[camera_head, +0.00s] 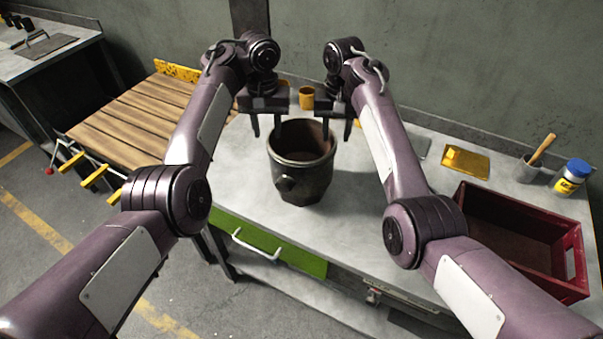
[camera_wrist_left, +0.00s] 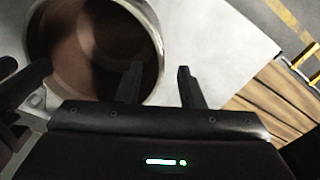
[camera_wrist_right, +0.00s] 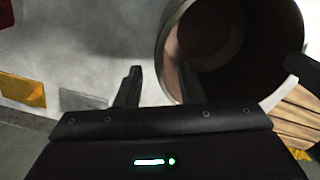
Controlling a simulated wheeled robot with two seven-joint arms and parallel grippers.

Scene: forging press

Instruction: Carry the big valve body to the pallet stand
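The big valve body (camera_head: 301,178) is a dark, round, open-topped metal vessel standing upright on the grey bench. My left gripper (camera_head: 266,130) is open at the left side of its rim. In the left wrist view, one finger is over the valve body's mouth (camera_wrist_left: 85,45) and the other is outside the wall. My right gripper (camera_head: 337,133) is open at the right side of the rim. The right wrist view shows its fingers likewise either side of the wall (camera_wrist_right: 172,45). Contact with the wall cannot be told. The slatted wooden pallet stand (camera_head: 135,118) is at the left, empty.
The grey bench (camera_head: 345,215) has free room around the valve body. A yellow cylinder (camera_head: 306,97) stands behind. Yellow bars (camera_head: 95,177) jut from the pallet stand.

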